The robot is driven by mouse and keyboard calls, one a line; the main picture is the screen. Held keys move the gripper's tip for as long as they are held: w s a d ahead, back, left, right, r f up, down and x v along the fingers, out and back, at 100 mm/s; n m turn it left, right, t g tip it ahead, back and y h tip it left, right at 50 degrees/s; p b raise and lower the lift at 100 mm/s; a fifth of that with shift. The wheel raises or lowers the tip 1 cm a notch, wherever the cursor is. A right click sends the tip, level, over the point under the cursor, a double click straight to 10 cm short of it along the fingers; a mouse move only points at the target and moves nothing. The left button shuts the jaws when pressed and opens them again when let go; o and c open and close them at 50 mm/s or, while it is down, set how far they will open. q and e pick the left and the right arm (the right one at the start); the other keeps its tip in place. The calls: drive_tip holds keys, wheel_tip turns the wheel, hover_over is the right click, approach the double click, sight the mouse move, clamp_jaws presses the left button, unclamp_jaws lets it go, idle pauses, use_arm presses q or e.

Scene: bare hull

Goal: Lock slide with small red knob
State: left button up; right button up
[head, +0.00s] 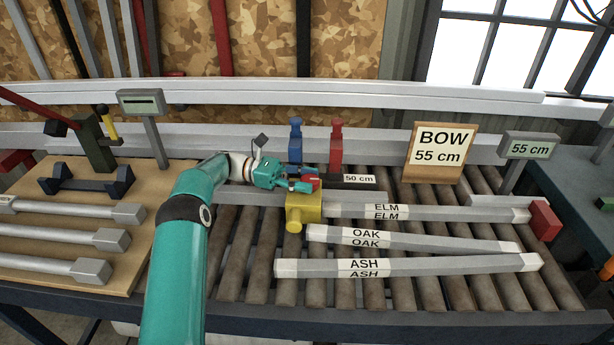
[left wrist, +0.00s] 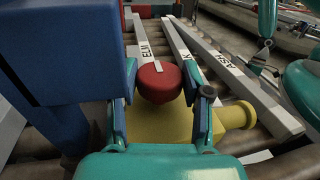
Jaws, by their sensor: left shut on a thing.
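The small red knob (left wrist: 158,82) sits on top of the yellow slide block (head: 304,209), which stands at the left end of the ELM bar (head: 430,213) on the rollers. My left gripper (head: 306,184) reaches in from the left at the knob. In the left wrist view its fingers (left wrist: 160,112) stand on both sides of the knob and are shut on it. A pale mark shows on the knob's top. The yellow block also shows below the fingers in that view (left wrist: 172,124). Teal parts of my right arm show at the right edge there, its fingers unclear.
The OAK bar (head: 400,239) and ASH bar (head: 400,267) lie in front on the rollers. A blue post (head: 295,143) and a red post (head: 336,146) stand just behind the gripper. A red stop (head: 544,220) is at the ELM bar's right end. A BOW 55 cm sign (head: 438,152) stands behind.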

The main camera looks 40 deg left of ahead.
use_arm(q)
drive_tip(key=shift+w+a+r, duration=0.1)
drive_tip(key=shift+r, duration=0.1)
drive_tip(key=o, duration=1)
drive_tip(key=shift+o, duration=0.8)
drive_tip(key=shift+f, duration=0.15)
